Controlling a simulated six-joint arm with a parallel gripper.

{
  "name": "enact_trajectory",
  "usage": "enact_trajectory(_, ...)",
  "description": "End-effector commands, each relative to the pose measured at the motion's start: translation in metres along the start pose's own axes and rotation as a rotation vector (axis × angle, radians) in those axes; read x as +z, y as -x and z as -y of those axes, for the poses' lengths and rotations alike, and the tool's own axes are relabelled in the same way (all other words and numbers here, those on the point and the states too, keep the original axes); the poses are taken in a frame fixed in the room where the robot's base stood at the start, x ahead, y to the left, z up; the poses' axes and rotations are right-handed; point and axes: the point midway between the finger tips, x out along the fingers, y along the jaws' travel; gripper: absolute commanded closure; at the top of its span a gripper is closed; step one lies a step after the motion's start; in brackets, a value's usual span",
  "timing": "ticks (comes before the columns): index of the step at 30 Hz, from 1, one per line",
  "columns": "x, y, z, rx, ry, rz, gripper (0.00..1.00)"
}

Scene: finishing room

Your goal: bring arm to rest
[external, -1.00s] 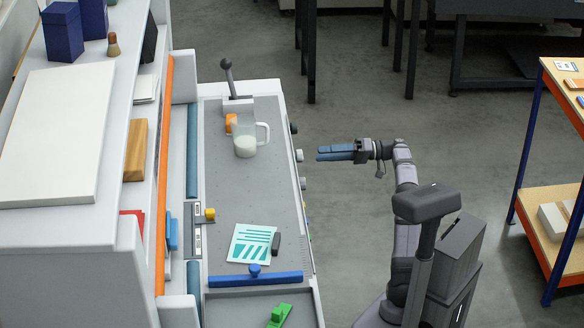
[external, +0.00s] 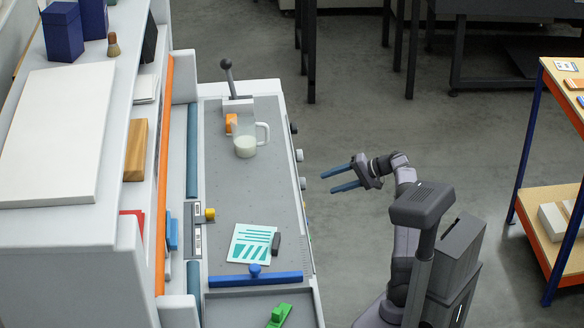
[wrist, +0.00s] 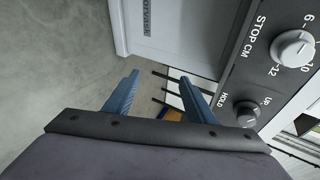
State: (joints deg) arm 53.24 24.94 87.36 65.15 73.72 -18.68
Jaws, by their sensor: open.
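My gripper (external: 333,180) is open and empty, with two blue fingers spread apart. In the external view it hangs in free air to the right of the grey-topped machine (external: 225,215), pointing left toward its side, with a gap between. In the wrist view the blue fingers of my gripper (wrist: 160,90) point at the machine's side, with floor to the left. A dark control panel (wrist: 265,70) with white and dark knobs is on the right of that view. My arm rises from its base at the lower right of the external view.
A wooden shelf rack (external: 555,215) stands at the far right. Open floor lies behind my arm.

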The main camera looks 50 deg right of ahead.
Motion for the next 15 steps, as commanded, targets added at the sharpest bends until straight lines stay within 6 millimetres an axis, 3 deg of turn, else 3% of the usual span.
enact_trajectory(1, 0.005, -0.005, -0.035, 0.089, -0.061, -0.003, 0.5)
enact_trajectory(3, 0.015, -0.008, -0.082, 0.216, -0.129, -0.01, 0.5)
enact_trajectory(7, 0.05, 0.001, -0.163, 0.465, -0.202, -0.013, 0.5)
enact_trajectory(9, 0.08, 0.008, -0.197, 0.611, -0.193, 0.009, 0.5)
enact_trajectory(12, 0.128, 0.019, -0.224, 0.794, -0.098, 0.072, 0.5)
enact_trajectory(15, 0.178, 0.031, -0.232, 0.934, 0.073, 0.175, 0.5)
